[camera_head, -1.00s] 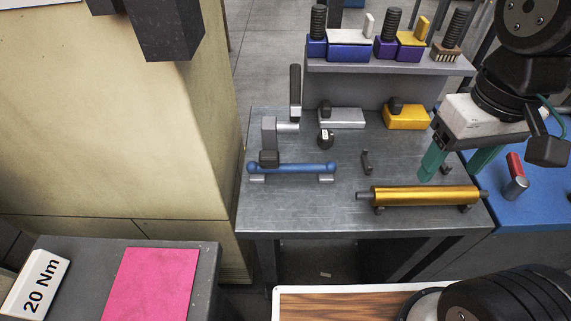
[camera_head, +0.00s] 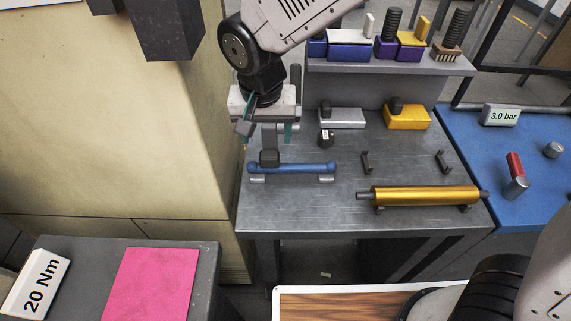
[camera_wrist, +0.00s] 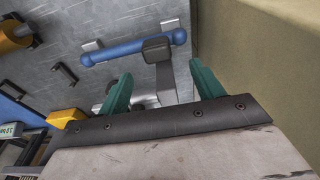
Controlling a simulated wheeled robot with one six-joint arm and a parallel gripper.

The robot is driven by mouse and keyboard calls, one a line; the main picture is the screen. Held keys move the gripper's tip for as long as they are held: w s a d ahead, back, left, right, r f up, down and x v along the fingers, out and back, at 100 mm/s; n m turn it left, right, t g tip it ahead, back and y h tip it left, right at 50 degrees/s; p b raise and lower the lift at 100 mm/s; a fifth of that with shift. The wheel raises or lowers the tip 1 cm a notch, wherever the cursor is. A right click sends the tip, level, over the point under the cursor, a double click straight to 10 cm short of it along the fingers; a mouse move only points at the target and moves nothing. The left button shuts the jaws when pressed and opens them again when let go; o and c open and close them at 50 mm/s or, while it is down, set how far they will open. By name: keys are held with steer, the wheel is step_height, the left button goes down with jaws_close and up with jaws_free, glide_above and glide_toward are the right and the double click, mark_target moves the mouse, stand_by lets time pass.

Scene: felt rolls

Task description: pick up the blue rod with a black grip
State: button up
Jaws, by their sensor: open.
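The blue rod (camera_head: 308,168) lies level on two small grey rests on the metal bench, with rounded ends. A black block (camera_head: 269,158) sits over its left part, below an upright grey bar; I cannot tell whether it is fixed to the rod. In the wrist view the blue rod (camera_wrist: 125,50) lies beyond the fingertips, with the black block (camera_wrist: 157,49) near its right end. My gripper (camera_head: 268,135) is above and behind that end, its green fingers open and apart from the rod. In the wrist view the grey bar shows between the fingers (camera_wrist: 160,77).
A yellow roller (camera_head: 425,195) lies at the front right on the bench (camera_head: 330,210). Silver (camera_head: 341,119) and yellow (camera_head: 405,120) blocks stand at the back under a shelf. A dark post (camera_head: 295,85) stands beside my gripper. A beige wall rises close on the left.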

mark_target(269, 153)
steer(key=f, duration=0.7)
steer(key=shift+w+d, duration=0.2)
steer(key=shift+w, duration=0.1)
steer(key=c, duration=1.4)
steer(key=shift+r, duration=0.2)
step_height(269, 153, up, 4)
steer(key=shift+f, duration=0.25)
steer(key=s+d, duration=0.2)
steer(key=s, duration=0.3)
steer(key=s+d, duration=0.2)
steer(key=s, duration=0.2)
steer(key=s+d+r, duration=0.1)
steer(key=s+d, duration=0.1)
steer(key=s, duration=0.3)
steer(key=shift+s+d+r, duration=0.1)
steer(key=shift+s+d, duration=0.2)
steer(key=shift+d, duration=0.05)
